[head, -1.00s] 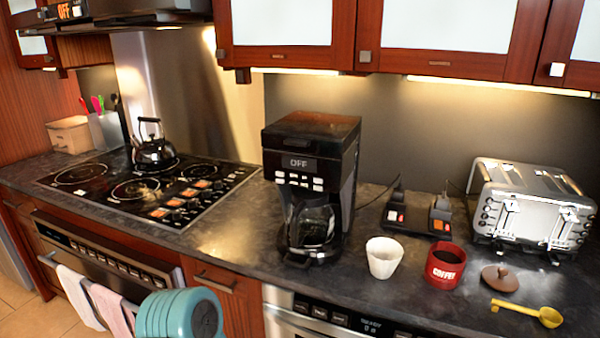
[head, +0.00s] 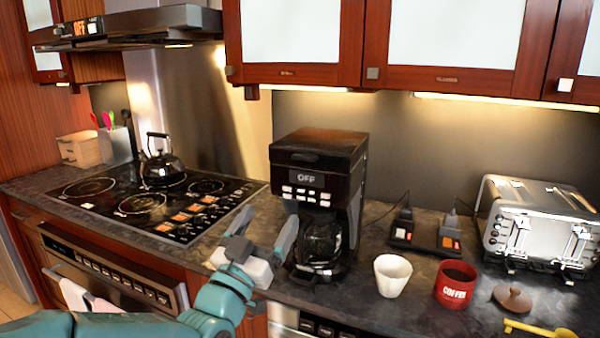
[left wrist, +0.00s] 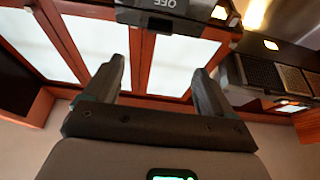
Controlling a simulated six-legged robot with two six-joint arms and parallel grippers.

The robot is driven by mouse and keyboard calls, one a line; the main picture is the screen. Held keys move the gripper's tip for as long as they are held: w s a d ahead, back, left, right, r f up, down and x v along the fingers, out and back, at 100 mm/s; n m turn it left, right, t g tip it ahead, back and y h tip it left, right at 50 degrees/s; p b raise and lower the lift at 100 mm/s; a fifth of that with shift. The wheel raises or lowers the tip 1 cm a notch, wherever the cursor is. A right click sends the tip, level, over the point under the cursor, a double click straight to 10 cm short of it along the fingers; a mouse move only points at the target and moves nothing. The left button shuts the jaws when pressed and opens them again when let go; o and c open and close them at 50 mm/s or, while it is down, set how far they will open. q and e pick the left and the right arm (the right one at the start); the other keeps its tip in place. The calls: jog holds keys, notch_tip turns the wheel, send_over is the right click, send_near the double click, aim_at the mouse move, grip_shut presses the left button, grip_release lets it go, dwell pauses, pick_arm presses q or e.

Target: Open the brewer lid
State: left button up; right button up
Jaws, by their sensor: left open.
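The black coffee brewer (head: 318,200) stands upright on the counter, its display reading OFF. Its lid (head: 320,145) on top looks closed. A glass carafe (head: 322,243) sits in its lower part. My left gripper (head: 267,228) is open and empty, at the brewer's front left, low beside the carafe level and below the lid. In the left wrist view, my open fingers (left wrist: 160,85) point up toward the brewer's OFF panel (left wrist: 175,10) at the top edge, with nothing between them. My right gripper is not in view.
A toaster (head: 540,225) is farther right. The stove (head: 150,205) lies left. Cabinets (head: 410,45) hang above.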

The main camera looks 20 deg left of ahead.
aim_at(303, 160)
pick_arm(q)
jog(key=p+x, duration=0.6)
jog(key=x, duration=0.9)
jog(key=shift+w+r+p, duration=0.2)
jog(key=shift+r+p, duration=0.1)
jog(key=shift+w, duration=0.4)
